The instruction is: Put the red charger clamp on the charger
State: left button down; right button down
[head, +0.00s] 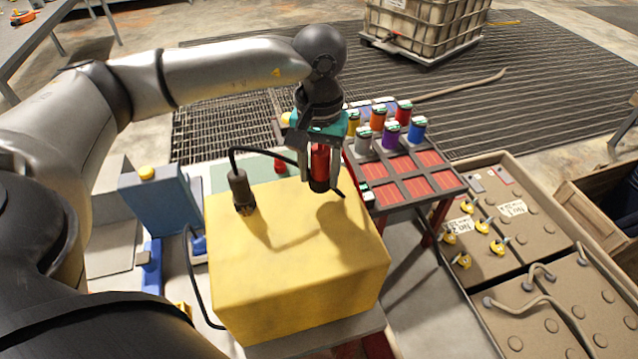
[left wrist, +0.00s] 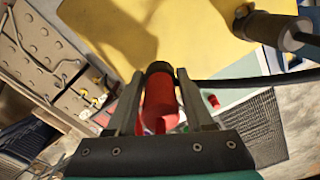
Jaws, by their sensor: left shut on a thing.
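The yellow box-shaped charger (head: 300,270) stands in front of me; part of its top shows in the left wrist view (left wrist: 115,30). My left gripper (head: 320,178) points down over the far part of the charger's top. It is shut on the red charger clamp (head: 320,162), a red cylinder with a dark end. The clamp is between both fingers in the left wrist view (left wrist: 159,100), its dark end toward the charger. A shadow falls on the yellow top near it; I cannot tell whether the clamp touches. A grey-brown clamp (head: 241,190) with a black cable stands upright on the charger's left side.
A red rack (head: 400,185) with several coloured cylinders stands behind and right of the charger. A tan battery tray (head: 520,250) with yellow-topped terminals lies at right. A blue box (head: 160,210) is at left. A caged tank (head: 420,30) stands far back.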

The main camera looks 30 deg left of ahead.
aim_at(319, 152)
pick_arm(q)
notch_tip(319, 152, down, 4)
jog(key=shift+r, duration=0.1)
jog(key=shift+f, duration=0.2)
jog(key=shift+c, duration=1.3)
grip_release()
jog(key=shift+r, duration=0.25)
notch_tip(319, 152, up, 12)
jog(key=shift+f+b, duration=0.1)
jog(key=shift+b, duration=0.55)
